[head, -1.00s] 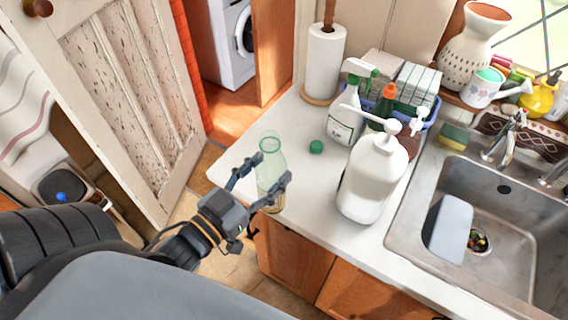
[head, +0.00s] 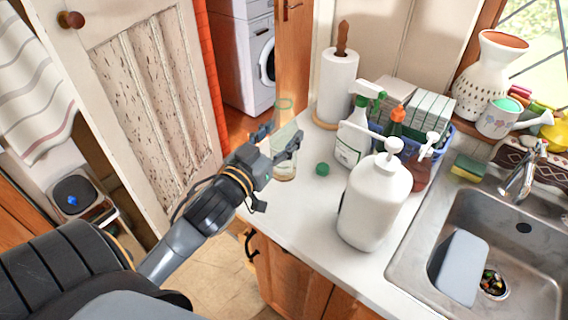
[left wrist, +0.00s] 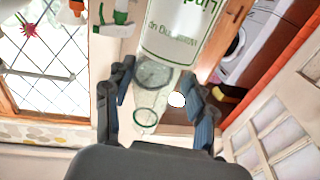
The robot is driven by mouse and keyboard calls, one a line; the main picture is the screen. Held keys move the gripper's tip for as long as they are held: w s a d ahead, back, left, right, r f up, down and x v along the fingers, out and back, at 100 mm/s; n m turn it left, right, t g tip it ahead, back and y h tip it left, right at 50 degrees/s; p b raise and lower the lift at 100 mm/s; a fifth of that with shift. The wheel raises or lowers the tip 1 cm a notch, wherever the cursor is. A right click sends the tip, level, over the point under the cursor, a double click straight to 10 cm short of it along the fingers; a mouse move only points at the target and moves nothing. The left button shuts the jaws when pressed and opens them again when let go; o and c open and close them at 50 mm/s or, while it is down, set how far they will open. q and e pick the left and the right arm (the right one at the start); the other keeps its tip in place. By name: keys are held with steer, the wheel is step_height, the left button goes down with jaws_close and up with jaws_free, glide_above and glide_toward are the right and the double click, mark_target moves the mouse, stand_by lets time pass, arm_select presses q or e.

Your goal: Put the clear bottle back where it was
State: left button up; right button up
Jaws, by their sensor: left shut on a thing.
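The clear bottle (head: 285,168), greenish and see-through, is upright at the counter's left end in the head view. My left gripper (head: 278,143) is shut on it, one finger at each side. I cannot tell whether its base touches the counter. In the left wrist view, my left gripper (left wrist: 160,88) has round, clear glassy outlines of the bottle (left wrist: 147,118) between its fingers. A green cap (head: 322,169) lies on the counter just right of the bottle. My right gripper is not in view.
The white counter (head: 300,215) has a large white pump bottle (head: 375,205) in front. A green-and-white spray bottle (head: 352,140) and paper towel roll (head: 339,88) stand behind. The sink (head: 480,235) is at the right. Free counter lies around the green cap.

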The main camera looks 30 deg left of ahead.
mark_target(282, 140)
arm_select(q)
steer(key=w+f, duration=0.1)
steer(key=w+a+f, duration=0.1)
steer(key=w+f, duration=0.1)
steer(key=f, duration=0.1)
steer(key=shift+a+f, duration=0.1)
steer(key=shift+a, duration=0.15)
steer(key=shift+w+a+f, duration=0.1)
steer(key=shift+w+f, duration=0.2)
steer(key=shift+f, duration=0.1)
steer(key=f+p, duration=0.1)
steer(key=f, duration=0.2)
steer(key=shift+w, duration=0.2)
steer(key=shift+f, duration=0.45)
steer(key=o, duration=1.3)
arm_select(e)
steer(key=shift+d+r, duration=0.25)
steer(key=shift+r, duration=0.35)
